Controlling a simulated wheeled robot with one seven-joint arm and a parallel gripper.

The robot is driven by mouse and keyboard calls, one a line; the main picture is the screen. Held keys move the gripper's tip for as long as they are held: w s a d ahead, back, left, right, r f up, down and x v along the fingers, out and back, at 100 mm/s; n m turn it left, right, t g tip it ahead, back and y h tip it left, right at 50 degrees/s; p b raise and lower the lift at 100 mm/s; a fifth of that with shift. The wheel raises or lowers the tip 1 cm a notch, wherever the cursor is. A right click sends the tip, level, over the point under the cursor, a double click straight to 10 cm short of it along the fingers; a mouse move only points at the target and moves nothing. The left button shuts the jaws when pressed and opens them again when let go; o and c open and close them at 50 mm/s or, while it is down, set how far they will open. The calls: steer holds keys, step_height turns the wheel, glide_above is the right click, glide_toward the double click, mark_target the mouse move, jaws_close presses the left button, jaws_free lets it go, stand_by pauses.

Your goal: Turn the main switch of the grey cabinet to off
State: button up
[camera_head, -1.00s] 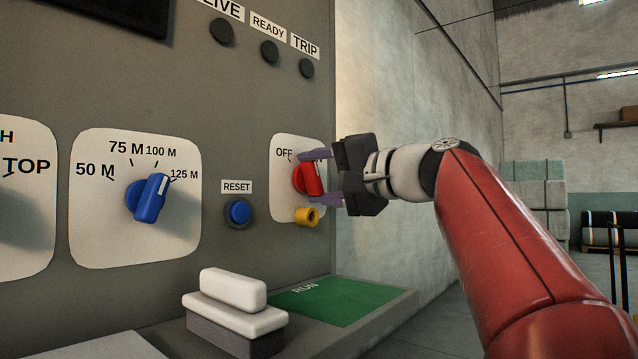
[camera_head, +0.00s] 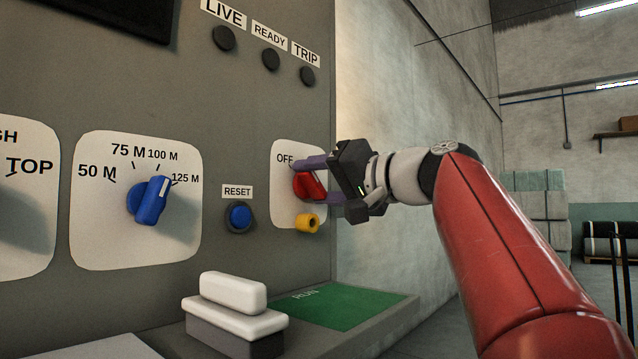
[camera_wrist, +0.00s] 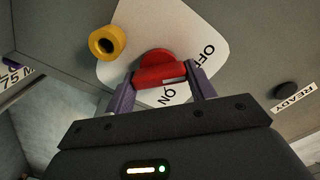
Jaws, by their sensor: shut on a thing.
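The red main switch (camera_head: 309,185) sits on a white plate (camera_head: 283,207) marked OFF on the grey cabinet (camera_head: 140,92). My gripper (camera_head: 318,180) is shut on the red switch, with one purple finger above it and one below. In the wrist view the red switch (camera_wrist: 158,68) lies between the two fingers (camera_wrist: 160,92), and the plate shows OFF and ON. A small white mark shows on the knob's near end. Which mark the switch points at is hard to tell.
A yellow barrel (camera_head: 308,223) sits just below the switch. A blue reset button (camera_head: 239,216), a blue rotary knob (camera_head: 150,201) and dark lamps (camera_head: 270,59) are to the left and above. A white block (camera_head: 233,303) stands on the ledge below.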

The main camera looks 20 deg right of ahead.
steer(key=o, duration=1)
steer(key=v, duration=0.8)
